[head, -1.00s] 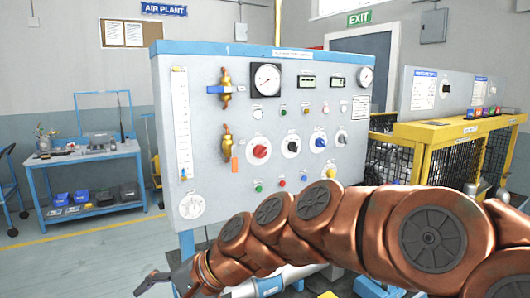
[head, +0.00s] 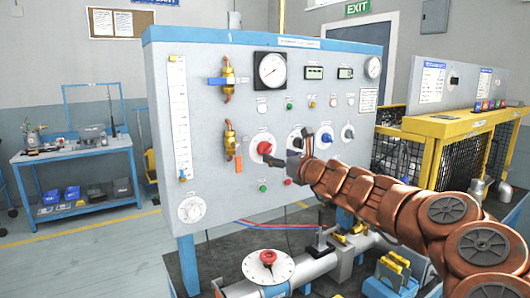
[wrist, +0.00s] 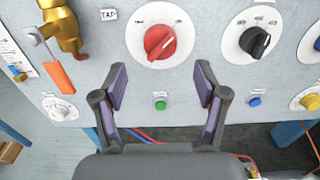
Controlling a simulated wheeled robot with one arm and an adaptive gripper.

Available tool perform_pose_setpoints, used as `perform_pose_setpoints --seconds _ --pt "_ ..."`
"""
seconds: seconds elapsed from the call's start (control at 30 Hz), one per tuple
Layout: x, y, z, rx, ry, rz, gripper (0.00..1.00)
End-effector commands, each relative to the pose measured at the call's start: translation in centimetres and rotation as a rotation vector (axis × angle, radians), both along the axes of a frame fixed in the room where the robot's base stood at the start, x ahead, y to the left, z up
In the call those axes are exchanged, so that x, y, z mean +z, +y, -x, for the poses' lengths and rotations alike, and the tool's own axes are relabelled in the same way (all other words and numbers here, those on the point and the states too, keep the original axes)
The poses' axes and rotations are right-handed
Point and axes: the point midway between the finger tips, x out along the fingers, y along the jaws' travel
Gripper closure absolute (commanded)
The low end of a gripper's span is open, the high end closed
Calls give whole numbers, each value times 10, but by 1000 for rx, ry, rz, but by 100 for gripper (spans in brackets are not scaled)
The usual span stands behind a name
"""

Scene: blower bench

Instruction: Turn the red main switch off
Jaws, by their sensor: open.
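The red main switch (head: 264,148) is a round red rotary knob on a white dial on the grey panel (head: 215,75). My gripper (head: 280,162) is in front of the panel, just below and right of the red knob. In the wrist view my gripper (wrist: 159,78) is open and empty, its two dark fingers spread below the knob and apart from it. The dial's small labels are too blurred to read.
A black knob (wrist: 255,41) is right of the red one, and a green button (wrist: 160,103) lies below, between my fingers. Another red knob (head: 267,257) sits on the pipework below.

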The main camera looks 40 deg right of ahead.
Motion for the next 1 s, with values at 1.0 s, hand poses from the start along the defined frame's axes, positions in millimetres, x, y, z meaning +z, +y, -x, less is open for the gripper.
perform_pose_setpoints --seconds 1.0 --pt "-1 -1 -63 4 1 4 30"
